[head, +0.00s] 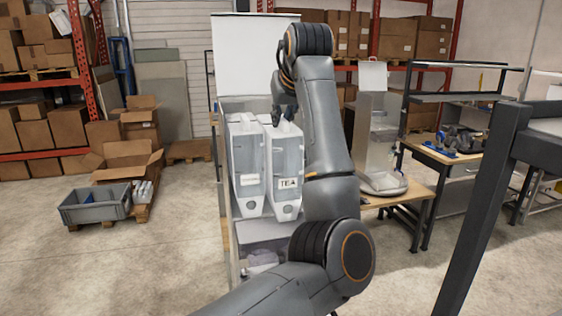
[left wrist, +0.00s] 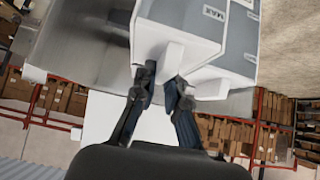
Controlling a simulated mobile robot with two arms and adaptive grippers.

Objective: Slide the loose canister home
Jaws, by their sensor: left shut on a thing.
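Two white canisters with clear grey windows stand side by side in the dispenser row in the head view. The right one is the canister labelled TEA (head: 287,205); the left canister (head: 247,208) has a pale label too small to read. My left gripper (head: 285,112) is at the top of the TEA canister, shut on its upper part. In the left wrist view its fingers (left wrist: 166,84) close about a white tab of the canister (left wrist: 180,30), whose window is marked MAX. The contact is partly hidden by the fingers. My right gripper is not in view.
The canisters stand in a white cabinet (head: 262,229) with a tall back panel (head: 240,60). A metal dispenser machine (head: 374,140) stands on a wooden table (head: 408,195) to the right.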

